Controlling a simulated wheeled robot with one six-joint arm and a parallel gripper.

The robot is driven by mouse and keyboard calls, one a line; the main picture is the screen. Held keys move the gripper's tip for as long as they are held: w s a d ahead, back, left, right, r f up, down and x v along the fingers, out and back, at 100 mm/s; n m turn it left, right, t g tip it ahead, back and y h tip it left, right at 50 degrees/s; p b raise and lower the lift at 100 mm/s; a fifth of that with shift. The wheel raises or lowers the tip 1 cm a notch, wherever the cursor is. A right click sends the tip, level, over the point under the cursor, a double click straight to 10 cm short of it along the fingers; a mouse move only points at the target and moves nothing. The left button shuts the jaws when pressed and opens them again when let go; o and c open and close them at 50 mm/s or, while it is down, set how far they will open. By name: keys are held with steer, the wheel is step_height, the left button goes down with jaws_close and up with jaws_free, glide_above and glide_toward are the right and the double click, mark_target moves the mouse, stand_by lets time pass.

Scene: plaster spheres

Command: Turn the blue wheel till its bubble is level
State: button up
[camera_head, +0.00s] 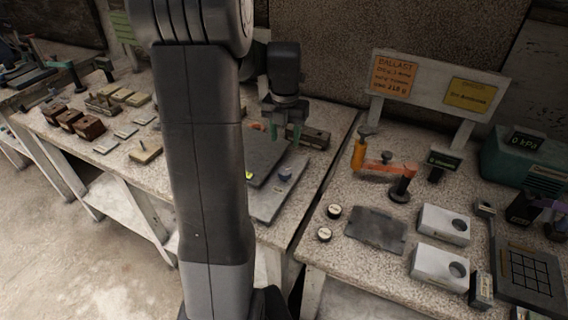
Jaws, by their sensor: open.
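A small blue wheel (285,174) sits on a grey plate (265,205) near the front right corner of the left bench. A yellow-green spot (249,175), perhaps the bubble level, shows at the edge of my arm, which hides part of it. I cannot tell where its bubble stands. My gripper (286,132) points down with its greenish fingers apart and nothing seen between them. In the picture it is above the wheel, over the back part of a dark slab (268,155), and clear of the wheel.
A dark block (308,137) stands close right of my gripper. Wooden blocks (82,124) and small plates lie at the left. Across a gap, the right bench holds an orange clamp-like tool (378,163), white boxes (440,266) and a signboard (437,85).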

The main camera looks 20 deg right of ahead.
mark_target(285, 170)
step_height(285, 170, down, 13)
steer(key=shift+r+p, duration=0.2)
steer(key=shift+p, duration=0.3)
steer(key=c, duration=0.7)
